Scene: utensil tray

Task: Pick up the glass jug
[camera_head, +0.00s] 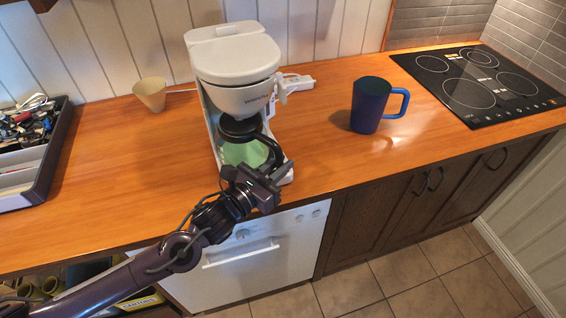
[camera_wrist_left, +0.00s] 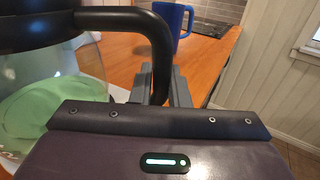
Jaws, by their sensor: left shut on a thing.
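The glass jug (camera_head: 243,152) stands in the white coffee maker (camera_head: 235,60), under its brewing head. It has a black lid and a black handle, and something pale green shows through the glass. My left gripper (camera_head: 262,175) is at the front of the coffee maker, shut on the jug's handle. In the left wrist view the jug (camera_wrist_left: 85,75) fills the left side, and its black handle (camera_wrist_left: 160,50) runs down to my left gripper's fingers (camera_wrist_left: 163,88). The exact contact is partly hidden behind the gripper body. My right gripper is not in view.
A blue mug (camera_head: 368,106) stands to the right on the wooden counter (camera_head: 325,150). A beige cup (camera_head: 151,94) stands to the left. A utensil tray (camera_head: 50,165) is at the far left, and a black cooktop (camera_head: 480,82) is at the far right. The counter between coffee maker and mug is clear.

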